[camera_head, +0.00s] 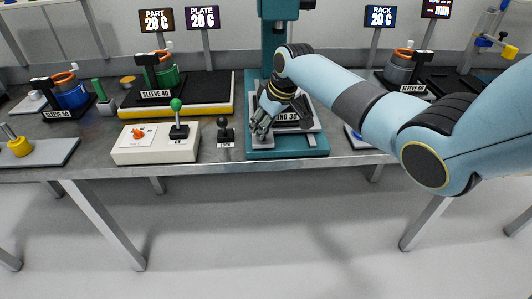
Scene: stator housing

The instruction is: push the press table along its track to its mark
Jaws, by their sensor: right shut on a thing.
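The press (277,50) stands at the back middle of the bench, a teal column on a teal base (310,148). A grey press table (312,122) sits low on that base, with a dark part and a label ending in "NG 30" on it. My right arm comes in from the right. My right gripper (263,133) is at the left front of the press table, shut on a light grey piece (263,142) at its front left. The fingers hide most of this piece. The mark and the track cannot be made out. My left gripper is not in view.
Left of the press stand a small black lever labelled LOCK (225,133) and a white control box (155,143) with a green-knobbed lever. The floor in front is clear.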

